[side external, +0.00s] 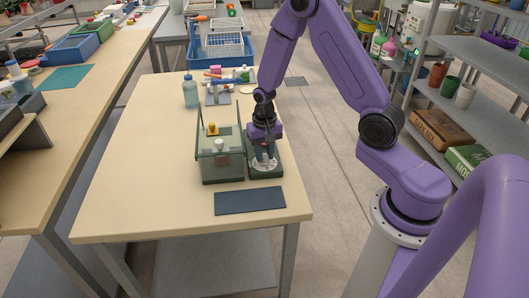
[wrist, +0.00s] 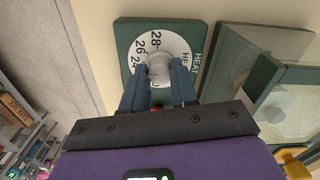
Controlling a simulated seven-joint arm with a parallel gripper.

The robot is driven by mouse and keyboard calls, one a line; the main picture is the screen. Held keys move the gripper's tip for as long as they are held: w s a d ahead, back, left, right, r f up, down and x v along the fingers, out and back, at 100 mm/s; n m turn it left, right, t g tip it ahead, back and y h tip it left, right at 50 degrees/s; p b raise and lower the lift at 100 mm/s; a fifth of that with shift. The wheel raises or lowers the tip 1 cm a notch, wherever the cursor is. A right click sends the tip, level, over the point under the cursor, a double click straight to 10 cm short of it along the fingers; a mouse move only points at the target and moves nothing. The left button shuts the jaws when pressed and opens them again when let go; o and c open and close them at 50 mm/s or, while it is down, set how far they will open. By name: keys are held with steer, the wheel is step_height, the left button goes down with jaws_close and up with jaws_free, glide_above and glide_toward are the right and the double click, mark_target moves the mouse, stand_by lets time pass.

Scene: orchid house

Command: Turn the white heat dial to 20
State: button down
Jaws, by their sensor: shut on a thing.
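The white heat dial (wrist: 170,40) lies on a dark green plate (wrist: 126,34) marked HEAT. Its numbers 28, 26 and 24 show at the left; the rest are hidden by my gripper. My gripper (wrist: 159,72) has its two dark fingers shut on the pale centre knob (wrist: 159,66) of the dial. A bit of red shows between the fingers, partly hidden. In the side view, my gripper (side external: 264,154) points down over the white dial (side external: 264,166), whose numbers are too small to read there.
A clear-walled green box (side external: 222,176) with an orange knob (side external: 212,129) and a white knob (side external: 219,145) stands close beside the dial plate. A dark mat (side external: 250,201) lies in front. A bottle (side external: 190,91) and a blue crate (side external: 224,45) are farther back. The table's left part is clear.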

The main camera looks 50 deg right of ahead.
mark_target(264, 155)
steer(key=n, duration=0.4)
steer(key=shift+n, duration=0.3)
steer(key=n, duration=0.3)
steer(key=shift+n, duration=0.4)
steer(key=n, duration=0.3)
steer(key=shift+n, duration=2)
steer(key=c, duration=0.9)
jaws_free()
steer(key=shift+r, duration=0.15)
step_height(264, 155, up, 17)
steer(key=shift+r, duration=0.1)
